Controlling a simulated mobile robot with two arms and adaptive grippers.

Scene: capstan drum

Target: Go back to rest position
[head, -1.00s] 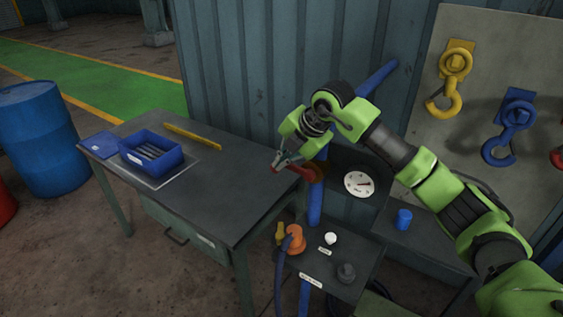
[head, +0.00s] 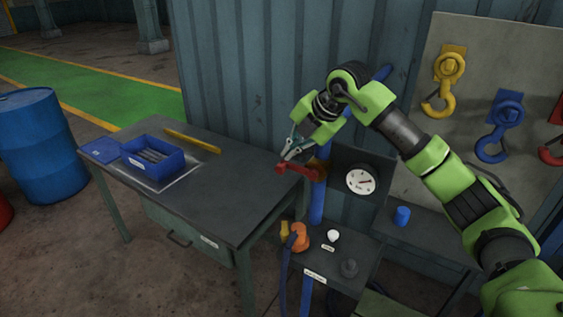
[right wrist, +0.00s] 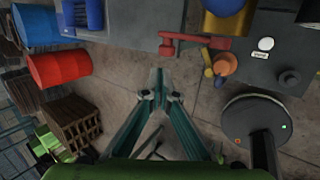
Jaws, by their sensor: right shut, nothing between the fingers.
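My right gripper (head: 287,155) is shut and empty, just above and beside the red lever handle (head: 295,168) at the table's right end. In the right wrist view its fingertips (right wrist: 158,78) meet, and the red handle (right wrist: 205,42) lies apart from them, toward the top. The handle sits on the blue vertical pipe (head: 317,200) by the dial gauge (head: 361,181). My right arm reaches in from the lower right with its elbow raised. My left gripper does not show.
A dark table (head: 215,185) holds a blue bin (head: 152,168) and a yellow bar (head: 192,140). A low shelf with an orange valve knob (head: 300,238) stands below the gauge. Hooks hang on a board (head: 470,80) behind my arm.

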